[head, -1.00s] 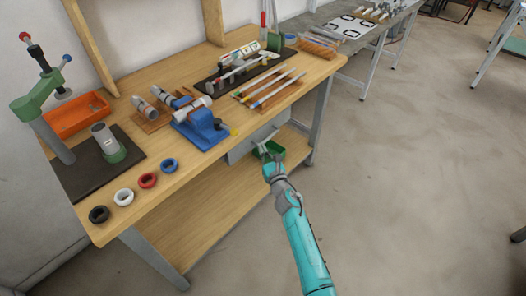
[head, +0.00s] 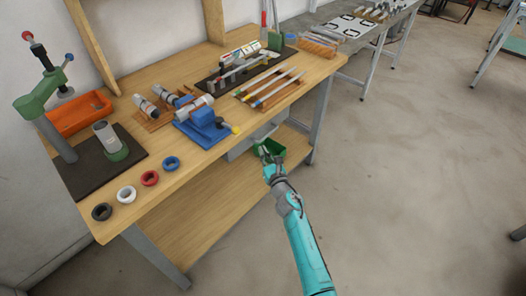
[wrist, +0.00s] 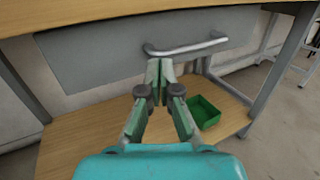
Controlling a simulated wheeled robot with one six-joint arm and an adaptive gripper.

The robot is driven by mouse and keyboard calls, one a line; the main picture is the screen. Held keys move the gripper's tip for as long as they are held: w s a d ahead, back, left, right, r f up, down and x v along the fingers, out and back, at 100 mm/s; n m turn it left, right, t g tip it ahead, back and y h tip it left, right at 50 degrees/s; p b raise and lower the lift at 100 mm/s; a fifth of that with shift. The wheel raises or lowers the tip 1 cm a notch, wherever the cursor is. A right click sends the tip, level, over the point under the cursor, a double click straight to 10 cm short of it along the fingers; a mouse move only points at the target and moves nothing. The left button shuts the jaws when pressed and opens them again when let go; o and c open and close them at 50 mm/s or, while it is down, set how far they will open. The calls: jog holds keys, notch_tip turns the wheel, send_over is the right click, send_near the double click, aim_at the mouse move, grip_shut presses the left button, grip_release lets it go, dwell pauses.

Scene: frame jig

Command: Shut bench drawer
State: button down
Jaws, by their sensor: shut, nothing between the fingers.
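The bench drawer has a plain grey front (wrist: 100,55) with a curved metal handle (wrist: 186,46). In the wrist view it sits just under the bench top. In the head view only a thin grey strip of the drawer (head: 243,147) shows below the wooden edge. My gripper (wrist: 160,64) is shut and empty, its fingertips at the drawer front just below the left part of the handle. Whether they touch it I cannot tell. In the head view my gripper (head: 265,155) is under the bench's front edge. Any remaining gap behind the drawer front is hidden.
A green bin (wrist: 203,112) stands on the lower wooden shelf (wrist: 80,150), below and right of my gripper. A bench leg (wrist: 282,60) is to the right. The bench top (head: 140,185) holds a blue vise, rings and tools. The floor (head: 400,200) at right is clear.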

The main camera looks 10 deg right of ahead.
jog(key=s+d, duration=0.2)
jog(key=s, duration=0.9)
jog(key=shift+s+d+f, duration=0.15)
jog(key=shift+f, duration=0.25)
jog(key=shift+s, duration=0.1)
jog(key=s+f+m+g+h, duration=0.1)
jog(key=s+f+m+h, duration=0.15)
jog(key=s+m, duration=2.1)
jog(key=s+r+m+g, duration=0.1)
jog(key=s+r+m, duration=0.3)
jog(key=s, duration=0.5)
jog(key=s+d+r+m+g, duration=0.1)
jog(key=s+r+m, duration=0.3)
jog(key=s, duration=0.5)
jog(key=s+d+r+m, duration=0.1)
jog(key=s+r+m, duration=0.3)
jog(key=s, duration=0.5)
jog(key=shift+d+m+g+h, duration=0.2)
jog(key=shift+m+g+h, duration=0.2)
jog(key=shift+m, duration=0.85)
jog(key=shift+r, duration=0.1)
